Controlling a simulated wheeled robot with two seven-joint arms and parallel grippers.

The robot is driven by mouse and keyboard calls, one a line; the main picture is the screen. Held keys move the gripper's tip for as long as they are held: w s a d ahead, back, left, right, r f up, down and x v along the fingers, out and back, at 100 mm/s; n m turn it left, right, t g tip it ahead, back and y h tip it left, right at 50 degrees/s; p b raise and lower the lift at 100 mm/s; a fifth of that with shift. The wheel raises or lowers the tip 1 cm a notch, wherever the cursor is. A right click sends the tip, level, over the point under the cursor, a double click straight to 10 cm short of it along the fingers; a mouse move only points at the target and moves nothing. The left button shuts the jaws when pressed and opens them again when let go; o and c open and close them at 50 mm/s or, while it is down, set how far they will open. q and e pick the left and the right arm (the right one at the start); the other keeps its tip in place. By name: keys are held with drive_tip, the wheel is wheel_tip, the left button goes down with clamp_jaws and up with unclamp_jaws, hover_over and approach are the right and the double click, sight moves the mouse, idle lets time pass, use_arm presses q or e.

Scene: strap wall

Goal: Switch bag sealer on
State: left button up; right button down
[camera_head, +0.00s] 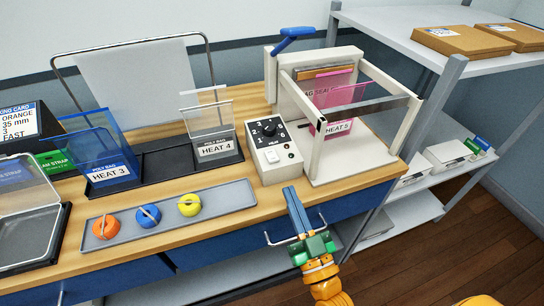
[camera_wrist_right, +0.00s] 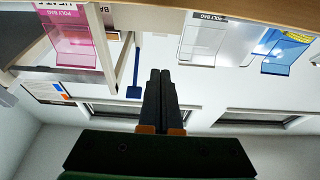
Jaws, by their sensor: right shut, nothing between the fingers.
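The bag sealer (camera_head: 283,95) is a white frame with a blue lever (camera_head: 293,38) on top. Its control box (camera_head: 262,175) has a black dial (camera_head: 269,129), a pale rocker switch (camera_head: 271,156) and a small round light beside it. I cannot tell which way the rocker is set. My right gripper (camera_head: 291,190) is shut and empty, its fingertips just in front of the control box's lower right edge, apparently apart from it. My left gripper is out of view.
A pink bag holder labelled HEAT 5 (camera_head: 338,127) sits in the sealer. Holders HEAT 4 (camera_head: 215,148) and HEAT 3 (camera_head: 107,174) stand to the left. A grey tray (camera_head: 168,224) holds orange, blue and yellow rolls. A metal shelf (camera_head: 405,30) stands at right.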

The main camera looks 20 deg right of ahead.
drive_tip(key=shift+w+r+t, duration=0.1)
drive_tip(key=shift+r+t, duration=0.2)
drive_tip(key=shift+r, duration=0.4)
drive_tip(key=shift+d+r, duration=0.1)
wheel_tip(320, 180, up, 4)
drive_tip(key=p, duration=0.3)
hover_over(272, 156)
drive_tip(key=s, duration=0.4)
drive_tip(key=f, duration=0.1)
drive_tip(key=f+b, duration=0.1)
drive_tip(key=f, duration=0.1)
drive_tip(key=shift+w+f, duration=0.25)
drive_tip(key=shift+w, duration=0.1)
drive_tip(key=shift+f, duration=0.6)
